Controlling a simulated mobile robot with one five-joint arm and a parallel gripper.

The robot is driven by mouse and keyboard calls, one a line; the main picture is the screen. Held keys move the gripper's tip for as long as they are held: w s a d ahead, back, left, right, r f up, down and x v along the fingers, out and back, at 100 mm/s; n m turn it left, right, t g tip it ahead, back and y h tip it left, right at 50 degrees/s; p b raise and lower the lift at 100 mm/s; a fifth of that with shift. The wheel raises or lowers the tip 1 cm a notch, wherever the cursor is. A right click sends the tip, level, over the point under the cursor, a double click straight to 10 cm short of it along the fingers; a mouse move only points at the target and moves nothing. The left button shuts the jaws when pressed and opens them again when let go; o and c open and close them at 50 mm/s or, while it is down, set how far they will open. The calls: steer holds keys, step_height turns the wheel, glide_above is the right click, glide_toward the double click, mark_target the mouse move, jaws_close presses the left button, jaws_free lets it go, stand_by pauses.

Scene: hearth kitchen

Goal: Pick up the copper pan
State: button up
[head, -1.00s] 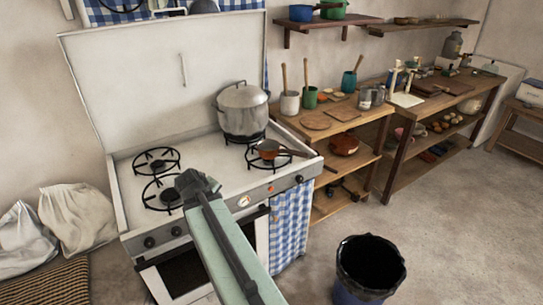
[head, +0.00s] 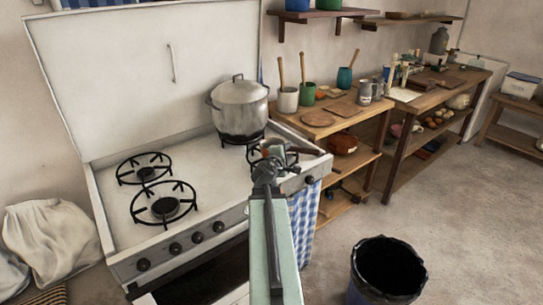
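The small copper pan (head: 302,150) is on the front right burner of the white stove. Its dark handle points right, toward the stove's edge. My gripper (head: 266,160) is in front of the pan and covers much of its bowl. I cannot tell whether the gripper touches the pan, or whether its fingers are open or shut.
A large lidded pot (head: 240,108) stands on the back right burner, close behind the pan. The left burners (head: 164,207) are bare. A wooden counter (head: 331,125) with jars and boards adjoins the stove's right side. A black-lined bin (head: 388,268) stands on the floor at front right.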

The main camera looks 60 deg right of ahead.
mark_target(294, 148)
steer(key=x, duration=0.2)
steer(key=shift+w+d+f+b, duration=0.1)
steer(key=shift+d+b, duration=0.25)
steer(key=x, duration=0.1)
steer(key=b+x, duration=0.1)
steer(key=x, duration=0.3)
steer(key=shift+s+d+f, duration=0.1)
steer(key=shift+s+f, duration=0.05)
steer(key=shift+s, duration=0.1)
jaws_close()
